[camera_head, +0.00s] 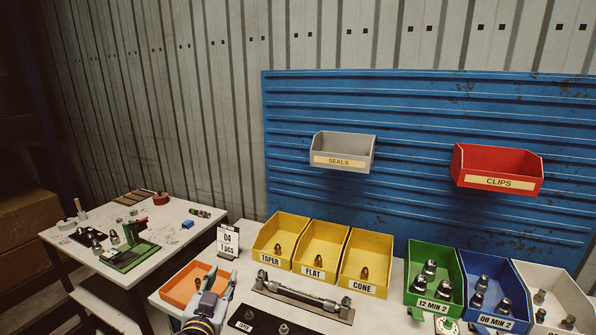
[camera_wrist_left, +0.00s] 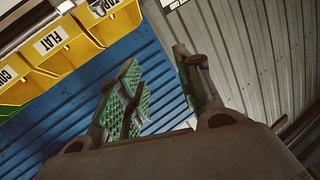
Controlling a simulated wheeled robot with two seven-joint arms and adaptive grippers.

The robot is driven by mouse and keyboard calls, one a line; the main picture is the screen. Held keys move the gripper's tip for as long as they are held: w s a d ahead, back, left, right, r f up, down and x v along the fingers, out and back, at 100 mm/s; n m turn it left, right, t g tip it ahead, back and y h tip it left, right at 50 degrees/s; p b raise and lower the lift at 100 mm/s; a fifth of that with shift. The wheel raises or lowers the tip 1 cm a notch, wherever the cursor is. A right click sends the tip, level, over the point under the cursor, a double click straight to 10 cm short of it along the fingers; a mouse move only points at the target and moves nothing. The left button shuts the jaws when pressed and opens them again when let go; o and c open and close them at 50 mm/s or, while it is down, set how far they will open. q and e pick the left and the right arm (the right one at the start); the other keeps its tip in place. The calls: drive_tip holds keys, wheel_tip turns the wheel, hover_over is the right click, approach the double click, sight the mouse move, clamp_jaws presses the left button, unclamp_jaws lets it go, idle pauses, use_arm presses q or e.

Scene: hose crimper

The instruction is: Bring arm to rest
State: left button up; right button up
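My left gripper (camera_head: 209,284) is at the bottom left of the head view, in front of the orange tray (camera_head: 178,291) at the bench's left end. In the left wrist view my left gripper (camera_wrist_left: 158,88) has its two green-padded fingers spread apart. Only the wall shows between them, so it is open and empty. My right gripper is not in view.
Yellow bins (camera_head: 320,245), a green bin (camera_head: 432,262), a blue bin (camera_head: 495,268) and a white bin (camera_head: 575,300) line the bench. A hose assembly (camera_head: 300,293) lies in front of them. A side table (camera_head: 180,236) stands at left; a sign (camera_head: 228,240) stands near the gripper.

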use_arm(q)
drive_tip(key=s+a+f+n+g+y, duration=0.15)
drive_tip(key=s+a+f+g, duration=0.25)
drive_tip(key=s+f+g, duration=0.55)
drive_tip(key=s+d+f+g+h, duration=0.15)
drive_tip(key=s+f+g, duration=0.25)
drive_tip(key=s+f, duration=0.9)
drive_tip(key=s+f+g, duration=0.1)
drive_tip(key=s+f, duration=0.1)
drive_tip(key=f, duration=1.4)
drive_tip(key=s+f, duration=0.2)
drive_tip(key=f, duration=1.3)
drive_tip(key=s+a+f, duration=0.2)
drive_tip(key=s+f, duration=0.8)
drive_tip(key=s, duration=0.1)
drive_tip(key=s+a+f+g, duration=0.1)
drive_tip(key=s+a+f, duration=0.1)
drive_tip(key=s+f, duration=0.7)
drive_tip(key=shift+s+f+m, duration=0.35)
drive_tip(key=shift+s+m, duration=0.1)
drive_tip(key=shift+s, duration=0.75)
drive_tip(key=shift+a+g, duration=0.1)
drive_tip(key=shift+g, duration=0.15)
